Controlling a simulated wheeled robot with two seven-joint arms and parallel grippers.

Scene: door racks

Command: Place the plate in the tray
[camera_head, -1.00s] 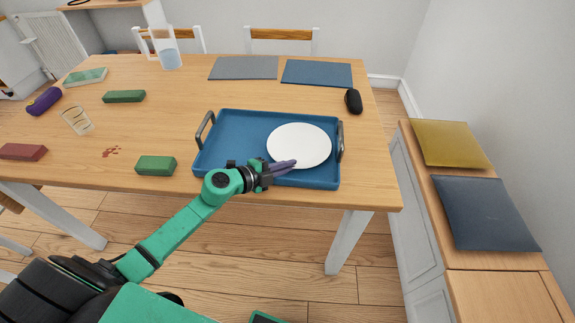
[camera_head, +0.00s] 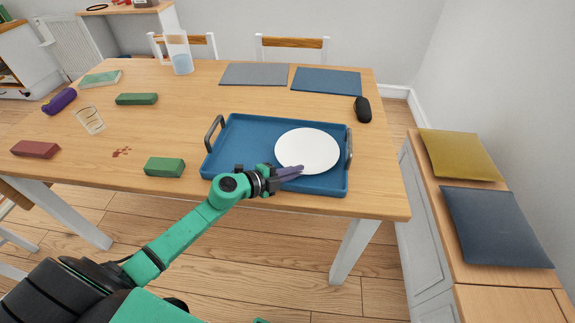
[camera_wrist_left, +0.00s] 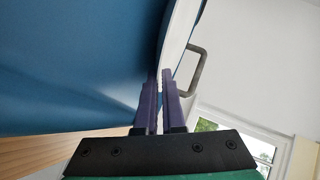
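The white round plate (camera_head: 307,150) is over the right half of the blue tray (camera_head: 238,145), within its outline in the head view. Whether it rests on the tray floor or hovers slightly is hard to tell. My left gripper (camera_head: 289,173) is at the plate's near left edge, over the tray's front rim. In the left wrist view, the purple fingers (camera_wrist_left: 160,105) close around the thin white plate (camera_wrist_left: 178,38) edge, with the blue tray (camera_wrist_left: 70,70) at left. My right gripper is not in view.
Green blocks (camera_head: 164,167) (camera_head: 136,99), a red block (camera_head: 35,149) and a glass (camera_head: 90,120) stand left of the tray. A black mouse (camera_head: 362,109) and two placemats (camera_head: 326,81) (camera_head: 254,75) lie behind it. A jug (camera_head: 179,53) stands at the back.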

